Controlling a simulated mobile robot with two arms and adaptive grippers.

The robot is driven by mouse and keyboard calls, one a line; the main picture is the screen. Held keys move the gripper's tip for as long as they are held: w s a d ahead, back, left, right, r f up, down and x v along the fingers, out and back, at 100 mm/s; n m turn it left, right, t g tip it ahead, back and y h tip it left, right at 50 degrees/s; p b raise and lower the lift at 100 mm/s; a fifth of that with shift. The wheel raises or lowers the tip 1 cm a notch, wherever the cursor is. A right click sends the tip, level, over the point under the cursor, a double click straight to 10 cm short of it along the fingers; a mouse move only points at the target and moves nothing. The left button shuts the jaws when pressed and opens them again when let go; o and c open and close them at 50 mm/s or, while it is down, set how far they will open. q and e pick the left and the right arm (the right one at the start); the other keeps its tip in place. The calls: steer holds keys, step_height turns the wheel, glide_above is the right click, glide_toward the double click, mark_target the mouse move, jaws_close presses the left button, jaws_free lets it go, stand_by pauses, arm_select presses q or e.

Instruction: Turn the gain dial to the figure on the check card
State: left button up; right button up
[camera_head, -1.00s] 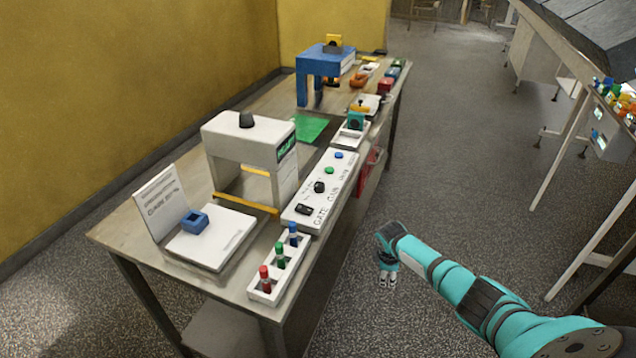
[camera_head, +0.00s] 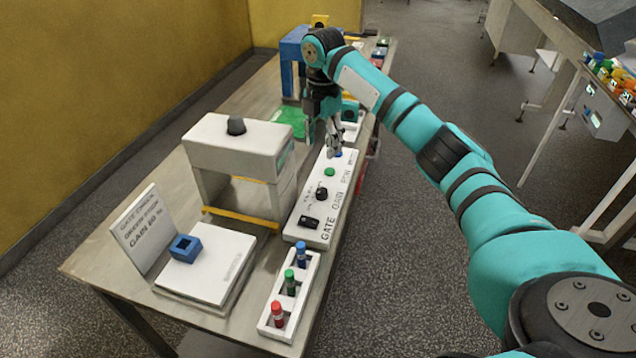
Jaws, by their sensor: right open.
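The gain dial (camera_head: 321,194) is a small black knob on the white control panel (camera_head: 338,207), between a green button (camera_head: 329,172) and a black switch (camera_head: 308,222). The check card (camera_head: 143,228) leans upright at the left; its last line starts with GAIN, but its figure is too small to read surely. My left gripper is out of view.
A white gate housing (camera_head: 238,150) stands left of the panel. In front are a white plate (camera_head: 208,265) with a blue block (camera_head: 185,248) and a white rack (camera_head: 289,300) with red, green and blue vials. My right arm hides part of the table's far end.

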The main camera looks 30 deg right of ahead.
mark_target(322, 190)
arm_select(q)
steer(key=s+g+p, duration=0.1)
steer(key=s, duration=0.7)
arm_select(e)
step_height(322, 190, down, 12)
steer(key=shift+s+f+p, duration=0.1)
steer(key=shift+f+p, duration=0.15)
steer(key=shift+p, duration=0.35)
steer(key=shift+f, duration=1.3)
steer(key=c, duration=0.3)
jaws_close()
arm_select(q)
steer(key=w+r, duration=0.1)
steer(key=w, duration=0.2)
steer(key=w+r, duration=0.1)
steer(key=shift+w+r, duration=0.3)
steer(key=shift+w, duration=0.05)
